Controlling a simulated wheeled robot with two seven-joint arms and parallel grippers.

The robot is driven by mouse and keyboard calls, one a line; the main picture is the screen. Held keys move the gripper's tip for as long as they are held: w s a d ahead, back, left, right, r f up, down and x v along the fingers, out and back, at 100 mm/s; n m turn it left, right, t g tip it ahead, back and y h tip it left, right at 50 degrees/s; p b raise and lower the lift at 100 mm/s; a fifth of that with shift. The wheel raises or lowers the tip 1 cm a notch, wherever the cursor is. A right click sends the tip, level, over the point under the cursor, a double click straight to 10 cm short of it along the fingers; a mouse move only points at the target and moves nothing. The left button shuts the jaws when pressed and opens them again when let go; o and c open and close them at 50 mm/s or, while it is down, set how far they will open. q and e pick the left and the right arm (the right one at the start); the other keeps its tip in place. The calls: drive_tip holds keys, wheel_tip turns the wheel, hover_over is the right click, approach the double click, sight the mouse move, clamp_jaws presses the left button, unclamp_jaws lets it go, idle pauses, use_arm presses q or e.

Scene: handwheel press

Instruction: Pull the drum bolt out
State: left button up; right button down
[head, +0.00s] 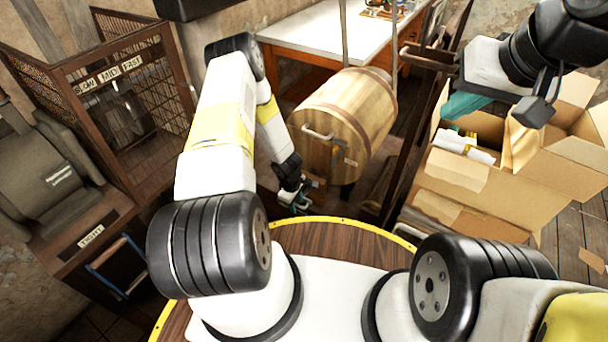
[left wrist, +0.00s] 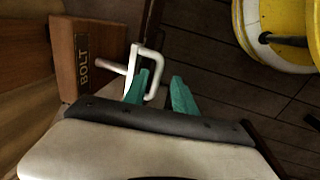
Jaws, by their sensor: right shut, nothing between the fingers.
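The wooden drum (head: 345,118) lies on its side in the head view, with a pale handle on its round front. In the left wrist view, a brown block (left wrist: 78,58) labelled BOLT carries the drum bolt, a pinkish rod ending in a white U-shaped handle (left wrist: 159,62). My left gripper (left wrist: 160,92) has its teal fingers apart. One finger overlaps the handle's loop and the other is to the right of its outer bar; contact cannot be told. In the head view, my left gripper (head: 297,198) is low below the drum's front. My right gripper (head: 465,104) is shut and empty, above a cardboard box.
Open cardboard boxes (head: 455,180) stand at the right. A white-topped table (head: 310,30) is behind the drum. A mesh cage (head: 120,110) with SLOW, MIDI and FAST labels and a dark machine (head: 55,175) stand at the left. A dark post is right of the drum.

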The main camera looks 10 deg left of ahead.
use_arm(q)
wheel_tip(320, 180, up, 8)
drive_tip(key=s, duration=0.1)
drive_tip(key=shift+s+a+f, duration=0.15)
drive_tip(key=shift+a, duration=0.05)
idle(0.6)
drive_tip(key=w+d+r+m+t+h, duration=0.1)
drive_tip(key=w+d+r+m, duration=0.15)
drive_tip(key=r, duration=1.05)
drive_tip(key=w+d+r+m+t+h, duration=0.1)
drive_tip(key=w+r+m+t, duration=0.15)
drive_tip(key=r, duration=1.05)
drive_tip(key=s+d+r+m, duration=0.15)
drive_tip(key=s+r, duration=0.25)
drive_tip(key=r, duration=0.4)
drive_tip(key=s+d+r+m, duration=0.1)
drive_tip(key=s+r+m, duration=0.2)
drive_tip(key=r, duration=0.5)
drive_tip(key=s+a+r+m, duration=0.1)
drive_tip(key=s+r+m, duration=0.1)
drive_tip(key=s+r, duration=0.3)
drive_tip(key=s+a+r+m, duration=0.1)
drive_tip(key=s+r+m, duration=0.2)
drive_tip(key=s, duration=1)
wheel_tip(320, 180, up, 3)
drive_tip(key=shift+s+a+f+t, duration=0.2)
drive_tip(key=shift+s+a+t, duration=0.15)
drive_tip(key=shift+a+t, duration=0.1)
